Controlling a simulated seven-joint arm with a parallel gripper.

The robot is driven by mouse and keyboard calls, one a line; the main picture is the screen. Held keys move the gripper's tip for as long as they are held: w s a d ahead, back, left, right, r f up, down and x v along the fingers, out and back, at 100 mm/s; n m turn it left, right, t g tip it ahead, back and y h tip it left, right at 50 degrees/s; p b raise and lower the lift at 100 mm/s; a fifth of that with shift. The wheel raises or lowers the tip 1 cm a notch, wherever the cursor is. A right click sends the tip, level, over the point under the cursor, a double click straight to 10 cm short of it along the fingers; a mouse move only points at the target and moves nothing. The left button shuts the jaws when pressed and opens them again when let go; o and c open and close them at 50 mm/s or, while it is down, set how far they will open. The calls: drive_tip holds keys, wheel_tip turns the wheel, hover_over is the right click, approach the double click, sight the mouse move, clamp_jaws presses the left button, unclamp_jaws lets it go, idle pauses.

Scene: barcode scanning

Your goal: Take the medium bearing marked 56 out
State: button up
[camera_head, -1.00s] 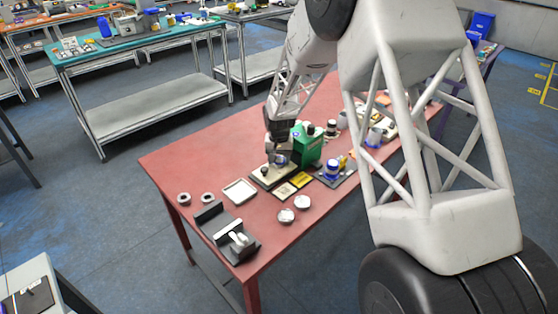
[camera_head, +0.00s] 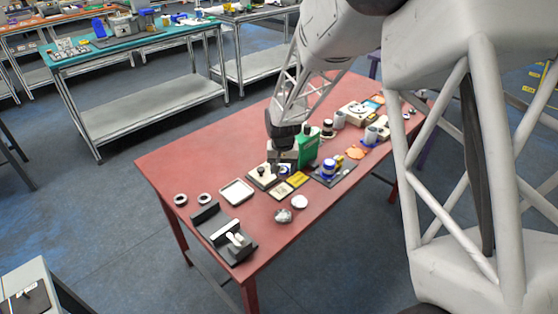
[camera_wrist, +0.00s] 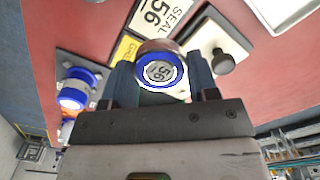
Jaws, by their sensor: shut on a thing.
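The bearing marked 56 (camera_wrist: 160,71) is a round part with a blue ring and a grey centre reading 56, in the middle of the wrist view. My gripper (camera_wrist: 161,84) is shut on it, with one finger on each side. In the head view my gripper (camera_head: 284,160) is over the work area in the middle of the red table, in front of a green box (camera_head: 308,148). A label plate reading SEAL 56 (camera_wrist: 160,17) lies beyond the bearing in the wrist view.
A light plate with a dark knob (camera_wrist: 224,62) lies close by. A blue-ringed white part (camera_wrist: 75,92) stands on a grey plate. A white tray (camera_head: 236,191), two small rings, two pale round parts and a black fixture (camera_head: 222,232) are on the table's near left.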

drive_tip(key=shift+s+d+r, duration=0.1)
drive_tip(key=shift+s+d, duration=0.15)
drive_tip(key=shift+s, duration=0.7)
drive_tip(key=shift+s+d+r, duration=0.1)
drive_tip(key=shift+s+d, duration=0.1)
drive_tip(key=shift+s, duration=0.75)
drive_tip(key=shift+s+d+r, duration=0.1)
drive_tip(key=shift+s+d, duration=0.15)
drive_tip(key=shift+s, duration=0.7)
